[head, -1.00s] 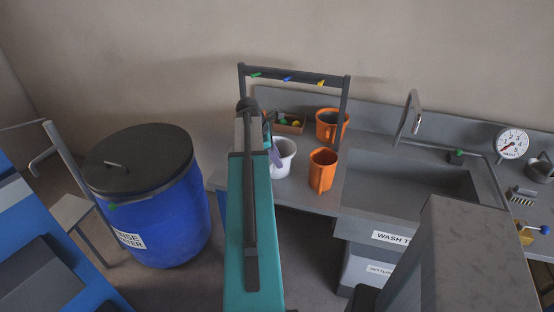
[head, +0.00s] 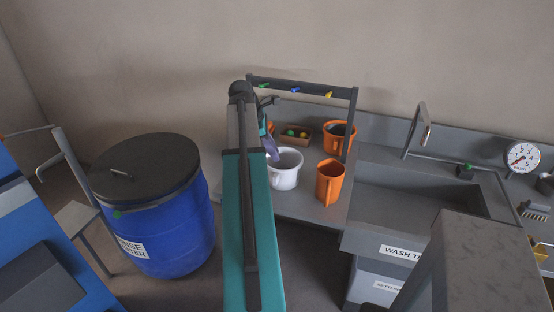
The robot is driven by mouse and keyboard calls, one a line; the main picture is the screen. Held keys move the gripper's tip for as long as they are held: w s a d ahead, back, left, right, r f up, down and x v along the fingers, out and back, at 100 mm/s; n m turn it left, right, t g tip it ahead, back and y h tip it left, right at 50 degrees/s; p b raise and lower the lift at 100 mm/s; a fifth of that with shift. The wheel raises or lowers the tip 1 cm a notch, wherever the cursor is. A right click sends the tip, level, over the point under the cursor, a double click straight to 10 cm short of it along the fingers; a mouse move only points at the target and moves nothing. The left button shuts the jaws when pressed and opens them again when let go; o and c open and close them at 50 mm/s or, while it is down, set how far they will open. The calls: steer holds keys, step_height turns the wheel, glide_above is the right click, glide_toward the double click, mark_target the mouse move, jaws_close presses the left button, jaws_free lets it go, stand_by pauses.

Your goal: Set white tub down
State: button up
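The white tub (head: 286,178) is upright at the left end of the grey counter, just right of my teal arm. It looks to be on or very close to the counter top; I cannot tell whether its base touches. My gripper (head: 270,147) is mostly hidden behind my arm. Only a purplish part of it shows, at the tub's upper left rim. Whether its fingers are closed on the rim cannot be seen.
An orange jug (head: 330,183) stands close right of the tub, another orange container (head: 339,136) behind. A wooden box (head: 297,141) with coloured balls is behind the tub. A dark rack (head: 305,89) spans above. The sink (head: 420,199) lies right, a blue drum (head: 165,225) left.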

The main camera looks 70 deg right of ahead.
steer(key=shift+v, duration=1.1)
steer(key=w+a+f+y, duration=0.1)
steer(key=w+a+f, duration=0.6)
steer(key=f, duration=0.2)
steer(key=w+a+f, duration=0.6)
steer(key=f, duration=0.3)
steer(key=w+a+f+m+y, duration=0.1)
steer(key=w+a+f, duration=0.1)
steer(key=a+f, duration=0.55)
steer(key=w+a+f, duration=0.3)
steer(key=a+f, duration=0.4)
steer(key=a, duration=0.2)
steer(key=s+a+f+m, duration=0.1)
steer(key=s+a+f, duration=0.2)
steer(key=a+f, duration=0.5)
steer(key=s+a+f+m, duration=0.15)
steer(key=a+f, duration=0.35)
steer(key=a, duration=0.6)
steer(key=s+a+f+m+g, duration=0.1)
steer(key=s+a+f+g, duration=0.1)
steer(key=s+a+f, duration=0.5)
steer(key=s+a, duration=0.6)
steer(key=shift+s+a+f+y, duration=0.2)
steer(key=shift+s+a+y, duration=0.1)
steer(key=shift+s+y, duration=0.1)
steer(key=shift+m, duration=0.25)
